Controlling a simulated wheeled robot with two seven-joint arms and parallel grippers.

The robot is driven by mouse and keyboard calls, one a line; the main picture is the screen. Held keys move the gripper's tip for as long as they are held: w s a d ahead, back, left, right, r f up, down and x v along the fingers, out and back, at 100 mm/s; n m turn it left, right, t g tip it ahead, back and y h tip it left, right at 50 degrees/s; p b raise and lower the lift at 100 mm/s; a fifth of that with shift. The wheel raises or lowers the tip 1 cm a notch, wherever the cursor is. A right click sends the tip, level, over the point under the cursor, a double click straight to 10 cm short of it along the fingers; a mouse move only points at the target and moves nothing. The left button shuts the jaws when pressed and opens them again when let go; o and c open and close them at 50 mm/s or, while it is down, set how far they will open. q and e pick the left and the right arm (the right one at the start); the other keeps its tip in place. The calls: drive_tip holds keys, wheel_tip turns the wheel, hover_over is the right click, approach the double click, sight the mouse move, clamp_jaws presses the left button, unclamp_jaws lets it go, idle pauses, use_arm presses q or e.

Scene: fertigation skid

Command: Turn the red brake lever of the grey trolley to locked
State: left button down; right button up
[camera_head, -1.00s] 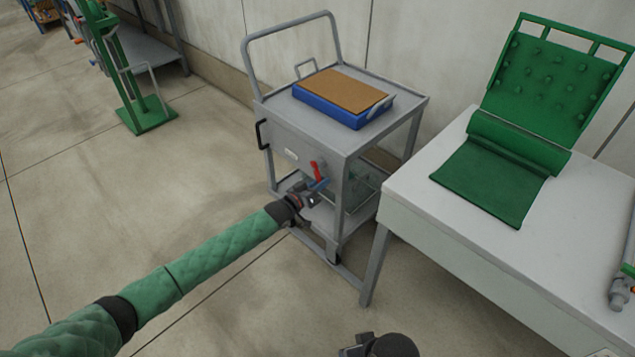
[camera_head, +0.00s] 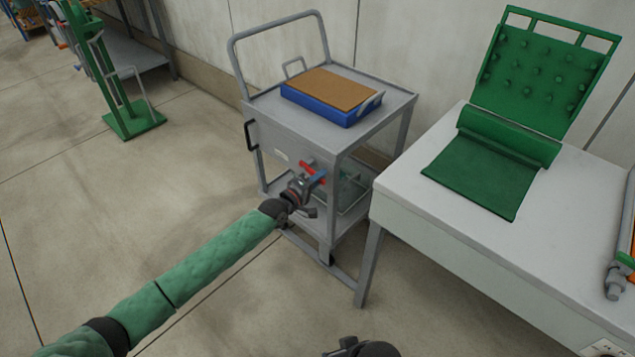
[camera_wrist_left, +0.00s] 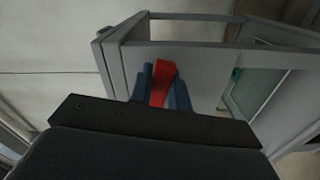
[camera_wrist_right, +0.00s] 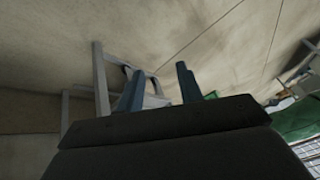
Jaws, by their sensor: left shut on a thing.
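The grey trolley (camera_head: 268,140) stands against the wall, with its red brake lever (camera_head: 311,171) on the near side face. The lever slants, its upper end to the left and its lower end to the right. My left gripper (camera_head: 316,181) is at the lever, shut on it. In the left wrist view, the red lever (camera_wrist_left: 162,80) sits between the two blue fingers. The lever's pivot is mostly hidden by the gripper. My right gripper (camera_wrist_right: 158,90) is open and empty, its fingers apart; only its dark part shows at the bottom of the head view.
A blue tray (camera_head: 318,108) with a brown top lies on the trolley. A white table (camera_head: 410,205) with a green mat (camera_head: 478,180) stands close to the trolley's right. A green stand (camera_head: 130,122) is at the far left. Floor in front is clear.

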use_arm(q)
drive_tip(key=shift+r+n, duration=0.25)
drive_tip(key=shift+n, duration=0.35)
drive_tip(key=shift+r+n, duration=0.2)
drive_tip(key=shift+n, duration=0.3)
drive_tip(key=shift+r, duration=0.2)
use_arm(e)
wheel_tip(320, 180, down, 3)
drive_tip(key=shift+w+f, duration=0.15)
drive_tip(key=shift+f, duration=0.05)
use_arm(q)
drive_tip(key=c, duration=1.4)
unclamp_jaws()
drive_tip(key=shift+o, duration=0.4)
drive_tip(key=shift+a, duration=0.1)
use_arm(e)
drive_tip(key=shift+r, duration=0.15)
drive_tip(key=shift+w, duration=0.1)
